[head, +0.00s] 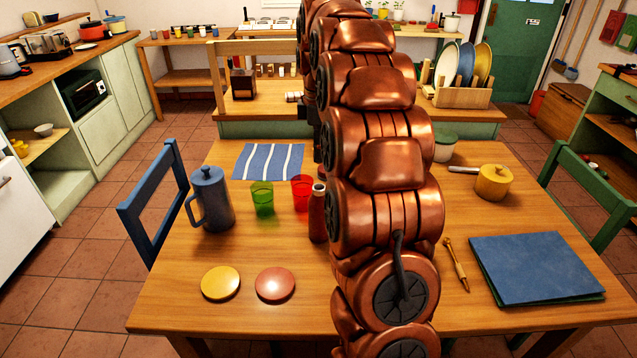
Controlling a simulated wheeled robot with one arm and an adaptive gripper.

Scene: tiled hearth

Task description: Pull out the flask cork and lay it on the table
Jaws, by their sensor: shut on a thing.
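The flask (317,217) is a dark red bottle with a pale ring at its top. It stands upright on the wooden table (300,318), left of my copper arm, which hides its right edge. My gripper (318,173) is mostly hidden behind my arm. Only a narrow dark part of it shows, just above the flask's top. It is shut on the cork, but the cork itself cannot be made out. I cannot tell whether the cork is still in the neck.
Red (301,193) and green (262,199) cups and a blue jug (211,200) stand left of the flask. Yellow (221,284) and red (275,285) discs lie in front. Right are a yellow pot (493,183), a brass tool (457,266) and a blue book (534,265). Bare wood lies between.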

